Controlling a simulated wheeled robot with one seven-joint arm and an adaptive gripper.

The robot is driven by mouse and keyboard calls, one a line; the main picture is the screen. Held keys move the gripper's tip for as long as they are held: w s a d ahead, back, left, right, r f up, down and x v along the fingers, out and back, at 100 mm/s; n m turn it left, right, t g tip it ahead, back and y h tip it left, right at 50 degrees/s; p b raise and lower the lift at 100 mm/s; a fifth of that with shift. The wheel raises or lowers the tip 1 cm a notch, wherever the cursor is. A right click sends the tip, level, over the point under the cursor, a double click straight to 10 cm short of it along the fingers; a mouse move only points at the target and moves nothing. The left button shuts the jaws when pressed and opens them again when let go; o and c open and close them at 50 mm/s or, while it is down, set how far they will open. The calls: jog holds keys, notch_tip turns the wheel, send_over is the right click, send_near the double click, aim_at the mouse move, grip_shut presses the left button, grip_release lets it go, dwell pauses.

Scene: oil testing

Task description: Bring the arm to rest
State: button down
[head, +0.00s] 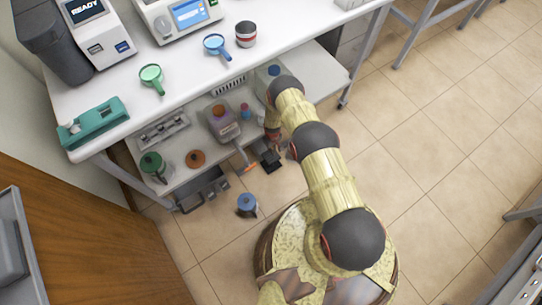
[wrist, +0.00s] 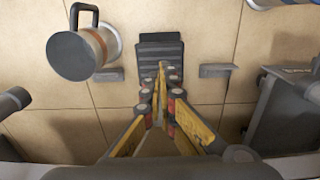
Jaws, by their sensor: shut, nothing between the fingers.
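My arm (head: 321,168) reaches up from my base toward the bench's lower shelf and bends down at its far end. My gripper (wrist: 161,95) shows in the wrist view with its yellow fingers drawn together and nothing between them. It points down over the tiled floor. In the head view the gripper is small and partly hidden near the shelf's front edge, beside a dark block on the floor.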

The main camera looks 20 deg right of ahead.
dwell(0.4)
jog(key=s+m+g, duration=0.1)
jog(key=s+g, duration=0.1)
jog(key=s, duration=0.7)
jog(key=s+r+g, duration=0.2)
jog(key=s+r, duration=0.1)
jog(key=r, duration=0.4)
notch_tip(320, 180, up, 40)
jog(key=m, duration=0.2)
jog(key=s+r+t, duration=0.3)
jog(key=s+r, duration=0.3)
jog(key=r, duration=0.6)
jog(key=s+r+t+p, duration=0.1)
jog(key=s+r+t, duration=0.2)
jog(key=r, duration=1)
jog(key=s+r+t, duration=0.3)
jog(key=s+r, duration=0.6)
jog(key=r, duration=0.4)
jog(key=shift+m+t+p, duration=0.3)
